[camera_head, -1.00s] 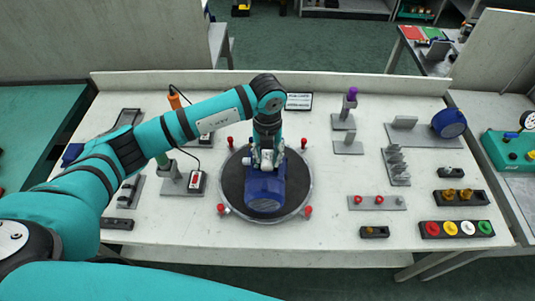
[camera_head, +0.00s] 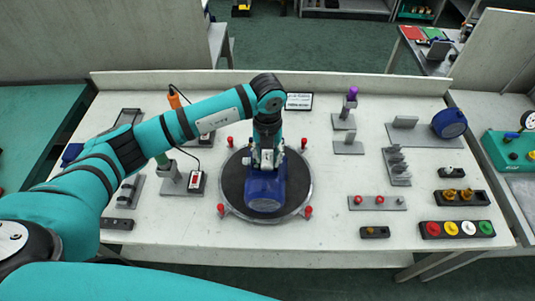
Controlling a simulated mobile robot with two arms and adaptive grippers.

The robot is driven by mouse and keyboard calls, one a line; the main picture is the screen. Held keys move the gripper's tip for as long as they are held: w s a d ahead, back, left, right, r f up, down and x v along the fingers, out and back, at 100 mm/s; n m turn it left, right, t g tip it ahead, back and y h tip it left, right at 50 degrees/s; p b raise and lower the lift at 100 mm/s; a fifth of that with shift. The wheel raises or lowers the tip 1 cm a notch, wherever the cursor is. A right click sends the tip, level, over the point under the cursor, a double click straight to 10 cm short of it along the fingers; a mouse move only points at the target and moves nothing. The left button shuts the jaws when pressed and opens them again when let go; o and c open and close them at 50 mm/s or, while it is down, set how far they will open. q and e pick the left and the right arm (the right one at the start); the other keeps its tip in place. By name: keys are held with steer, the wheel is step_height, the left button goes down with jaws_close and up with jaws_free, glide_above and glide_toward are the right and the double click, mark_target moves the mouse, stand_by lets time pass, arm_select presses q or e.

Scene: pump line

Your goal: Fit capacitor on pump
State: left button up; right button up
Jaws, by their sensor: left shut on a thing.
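The blue pump (camera_head: 265,191) lies on the round dark turntable (camera_head: 234,187) in the middle of the bench. My left gripper (camera_head: 267,160) points down at the top of the pump, at its far part. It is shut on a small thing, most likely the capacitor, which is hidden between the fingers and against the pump. I cannot tell whether that thing touches the pump. My right gripper is not in view; a teal arm link of mine crosses the bottom left.
Red knobs (camera_head: 308,210) stand around the turntable. To the right are a rack of grey parts (camera_head: 397,166), a plate with red buttons (camera_head: 377,203), a block of coloured caps (camera_head: 457,229) and a blue round part (camera_head: 449,123). An orange-handled tool (camera_head: 174,98) stands at left.

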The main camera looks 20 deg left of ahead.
arm_select(q)
steer(key=shift+f+b, duration=0.3)
steer(key=o, duration=1.1)
steer(key=shift+r, duration=0.15)
steer(key=shift+w+r+p, duration=0.1)
steer(key=shift+r+p, duration=0.25)
steer(key=shift+r, duration=0.05)
steer(key=shift+d+r+p, duration=0.2)
steer(key=shift+r+p, duration=0.4)
steer(key=shift+r, duration=0.35)
steer(key=shift+a+r+p, duration=0.2)
steer(key=shift+r+p, duration=0.3)
steer(key=shift+r, duration=0.3)
steer(key=shift+r+p, duration=0.5)
steer(key=shift+r, duration=0.25)
